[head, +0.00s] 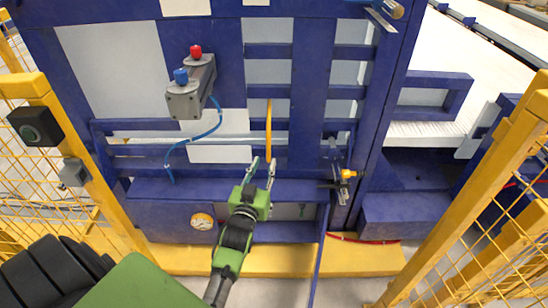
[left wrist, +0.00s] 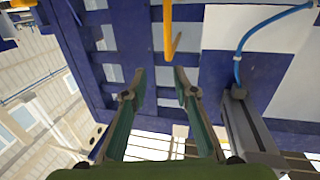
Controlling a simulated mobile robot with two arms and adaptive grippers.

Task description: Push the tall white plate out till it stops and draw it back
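Pale white panels show behind a dark blue frame; a tall one (head: 268,72) stands behind the blue crossbars, and I cannot tell whether it is the task's plate. My left gripper (head: 263,167) is just below this bar in the head view, fingers apart and empty. My right gripper is not in view.
A grey box with a red and a blue button (head: 190,88) and a blue cable (head: 195,137) is left of the bar. A yellow-tipped fitting (head: 347,174) is to the right. Yellow mesh fences (head: 75,150) stand on both sides.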

